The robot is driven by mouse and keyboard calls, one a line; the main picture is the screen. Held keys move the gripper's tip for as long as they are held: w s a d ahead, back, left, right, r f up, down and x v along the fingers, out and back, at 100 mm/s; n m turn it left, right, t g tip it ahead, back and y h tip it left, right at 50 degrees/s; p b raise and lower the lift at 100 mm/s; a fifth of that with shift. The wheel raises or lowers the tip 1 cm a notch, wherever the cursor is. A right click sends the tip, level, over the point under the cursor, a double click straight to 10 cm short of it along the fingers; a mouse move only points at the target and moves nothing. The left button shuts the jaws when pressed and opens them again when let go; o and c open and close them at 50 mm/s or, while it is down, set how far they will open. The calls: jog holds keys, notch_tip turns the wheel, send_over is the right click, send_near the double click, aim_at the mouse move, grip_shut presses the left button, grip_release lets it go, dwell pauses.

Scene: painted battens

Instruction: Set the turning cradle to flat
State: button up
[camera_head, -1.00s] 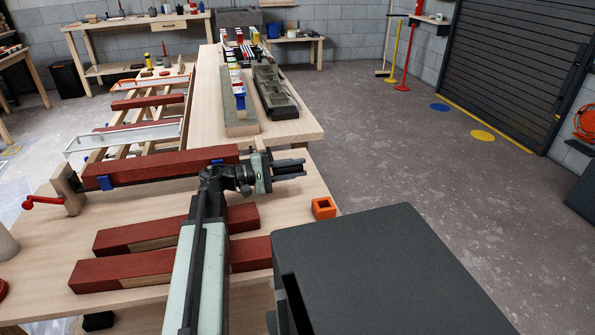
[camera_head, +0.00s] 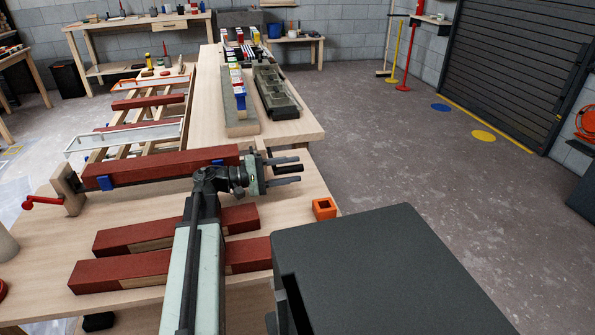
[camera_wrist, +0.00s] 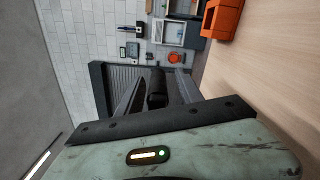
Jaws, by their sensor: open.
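The turning cradle has a wooden end post (camera_head: 68,189) at left with a red crank handle (camera_head: 42,202), and a second end post (camera_head: 258,146) at right, partly hidden by my wrist. A red-painted batten (camera_head: 150,170) lies along it, held by blue clips (camera_head: 105,183). My gripper (camera_head: 299,170) is open, just right of the cradle's right end, above the bench's right side. A short black part (camera_head: 287,169) shows between its fingers; in the wrist view a black rounded piece (camera_wrist: 157,88) shows there too. I cannot tell whether they touch it.
Two red battens (camera_head: 120,236) (camera_head: 105,273) lie on the bench in front, partly behind my arm. An orange square holder (camera_head: 324,208) stands near the bench's right edge. Behind is a rack of battens (camera_head: 148,102) and a long table with trays (camera_head: 275,92).

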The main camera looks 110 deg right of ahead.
jog(key=w, duration=0.6)
jog(key=shift+d, duration=0.1)
jog(key=shift+s, duration=0.1)
